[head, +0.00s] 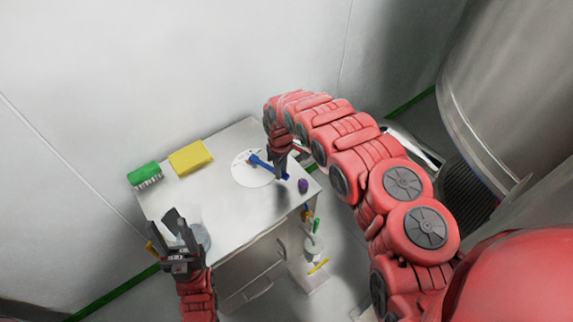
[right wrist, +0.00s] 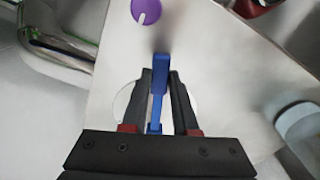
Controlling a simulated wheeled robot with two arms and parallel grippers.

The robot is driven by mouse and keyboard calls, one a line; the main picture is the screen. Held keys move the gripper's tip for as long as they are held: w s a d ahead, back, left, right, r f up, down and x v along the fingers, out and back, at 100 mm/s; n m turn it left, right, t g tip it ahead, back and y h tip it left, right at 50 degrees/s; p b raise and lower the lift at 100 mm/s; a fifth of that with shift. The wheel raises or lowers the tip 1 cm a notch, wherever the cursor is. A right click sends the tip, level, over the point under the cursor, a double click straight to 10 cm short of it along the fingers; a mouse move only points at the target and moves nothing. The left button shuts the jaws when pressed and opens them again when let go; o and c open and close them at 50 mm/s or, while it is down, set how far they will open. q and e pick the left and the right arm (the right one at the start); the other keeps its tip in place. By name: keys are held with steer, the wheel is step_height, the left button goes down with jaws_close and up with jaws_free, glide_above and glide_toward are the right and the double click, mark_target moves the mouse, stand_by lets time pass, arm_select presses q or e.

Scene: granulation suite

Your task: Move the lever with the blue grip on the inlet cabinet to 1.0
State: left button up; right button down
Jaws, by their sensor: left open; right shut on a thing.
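The inlet cabinet (head: 222,205) has a pale top with a white round dial (head: 243,174). The lever with the blue grip (head: 256,160) lies across this dial and points towards the purple knob. My right gripper (head: 281,172) is shut on the lever. In the right wrist view, the blue grip (right wrist: 160,75) sits between the two dark fingers of the right gripper (right wrist: 161,88). The dial's scale marks are too small to read, and the fingers partly cover the dial there. My left gripper (head: 165,234) is open and empty above the cabinet's near left corner.
A green brush (head: 144,173) and a yellow sponge (head: 190,157) lie at the back left of the top. A purple knob (head: 303,185) is near the right edge and also shows in the right wrist view (right wrist: 146,12). A round pale thing (head: 204,238) is beside my left gripper.

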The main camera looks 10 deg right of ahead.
steer(key=shift+s+a+m, duration=0.3)
steer(key=shift+s+m, duration=0.1)
steer(key=shift+m, duration=0.1)
steer(key=c, duration=0.7)
jaws_free()
